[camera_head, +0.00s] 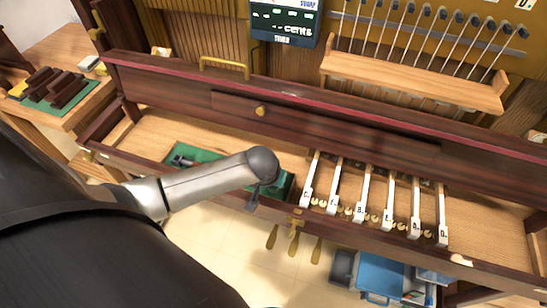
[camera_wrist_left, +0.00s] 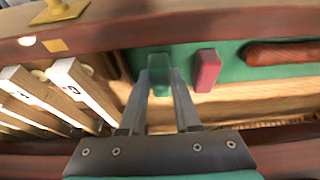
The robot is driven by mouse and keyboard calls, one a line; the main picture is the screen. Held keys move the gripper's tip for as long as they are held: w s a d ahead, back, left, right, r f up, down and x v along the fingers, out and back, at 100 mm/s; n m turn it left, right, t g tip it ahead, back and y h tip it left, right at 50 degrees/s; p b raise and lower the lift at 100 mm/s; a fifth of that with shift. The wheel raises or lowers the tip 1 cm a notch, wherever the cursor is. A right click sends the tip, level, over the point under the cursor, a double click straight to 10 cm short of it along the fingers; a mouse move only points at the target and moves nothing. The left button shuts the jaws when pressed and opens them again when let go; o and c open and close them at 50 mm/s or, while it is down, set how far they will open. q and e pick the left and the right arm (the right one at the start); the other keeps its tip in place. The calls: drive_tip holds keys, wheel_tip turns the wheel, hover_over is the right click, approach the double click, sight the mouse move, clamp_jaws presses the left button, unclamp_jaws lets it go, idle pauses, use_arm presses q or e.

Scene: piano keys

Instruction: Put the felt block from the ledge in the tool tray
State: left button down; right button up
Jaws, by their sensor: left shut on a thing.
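My left gripper (camera_head: 256,200) points down over the right end of the green-lined tool tray (camera_head: 207,154). In the left wrist view its two fingers (camera_wrist_left: 164,88) are shut on a small green felt block (camera_wrist_left: 159,78). The block is over or at the end of the tray's green lining (camera_wrist_left: 233,48); whether it touches the lining I cannot tell. A red block (camera_wrist_left: 207,70) lies just right of the fingers, with a brown rounded handle (camera_wrist_left: 283,53) beyond it. In the head view the held block is mostly hidden by the gripper. My right gripper is not in view.
White piano keys (camera_head: 362,198) stand in a row just right of the gripper. A wooden ledge (camera_head: 410,81) with upright hammers above is at the back right. A dark fallboard (camera_head: 300,112) runs behind the keybed. A side table (camera_head: 75,50) is at left.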

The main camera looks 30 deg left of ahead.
use_arm(q)
drive_tip(key=shift+r, duration=0.1)
drive_tip(key=shift+f, duration=0.2)
drive_tip(key=c, duration=0.6)
unclamp_jaws()
drive_tip(key=shift+r, duration=0.15)
drive_tip(key=p+v, duration=0.5)
drive_tip(key=v, duration=0.7)
drive_tip(key=shift+s, duration=0.1)
